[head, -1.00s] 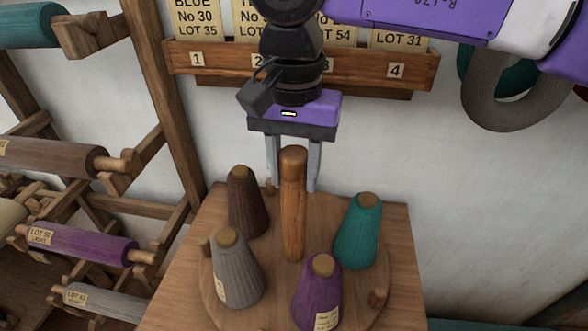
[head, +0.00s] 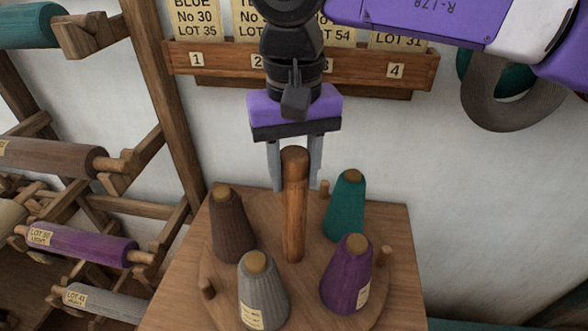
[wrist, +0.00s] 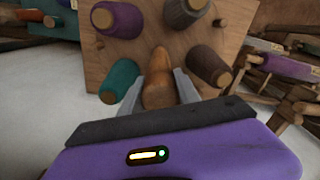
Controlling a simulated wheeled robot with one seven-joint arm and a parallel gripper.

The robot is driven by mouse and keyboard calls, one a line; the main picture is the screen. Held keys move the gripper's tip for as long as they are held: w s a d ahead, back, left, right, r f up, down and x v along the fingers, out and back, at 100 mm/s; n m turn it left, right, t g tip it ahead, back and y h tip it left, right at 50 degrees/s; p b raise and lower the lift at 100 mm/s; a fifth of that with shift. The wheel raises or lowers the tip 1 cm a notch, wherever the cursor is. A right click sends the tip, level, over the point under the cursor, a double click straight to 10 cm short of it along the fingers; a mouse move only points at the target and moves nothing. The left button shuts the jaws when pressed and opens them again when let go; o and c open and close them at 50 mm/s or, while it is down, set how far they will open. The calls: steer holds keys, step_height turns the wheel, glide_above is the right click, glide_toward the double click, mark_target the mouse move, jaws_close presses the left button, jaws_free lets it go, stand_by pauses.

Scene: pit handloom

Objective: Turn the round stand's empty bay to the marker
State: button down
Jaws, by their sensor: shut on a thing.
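The round stand (head: 306,296) is a wooden disc with an upright centre post (head: 294,215). It carries a brown cone (head: 231,228) at left, a grey cone (head: 263,292) in front, a purple cone (head: 347,275) at right and a teal cone (head: 345,208) at back right. Short pegs (head: 385,256) stand near its rim. A gap without a cone lies at the back, between brown and teal, partly hidden by the post. I cannot make out a marker. My gripper (head: 295,182) is shut on the post's upper part; the wrist view shows the post (wrist: 157,88) between both fingers.
The stand sits on a square wooden table (head: 400,295). A rack of wound rollers (head: 85,243) is close at left. A numbered card shelf (head: 350,72) and a grey hank (head: 495,110) are on the white wall behind.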

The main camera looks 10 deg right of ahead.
steer(key=shift+n, duration=3.2)
steer(key=shift+n+p, duration=0.7)
steer(key=shift+n, duration=1.1)
steer(key=shift+n+p, duration=0.3)
steer(key=shift+n, duration=0.3)
steer(key=c, duration=0.9)
jaws_free()
steer(key=shift+r, duration=3.9)
steer(key=shift+c, duration=0.3)
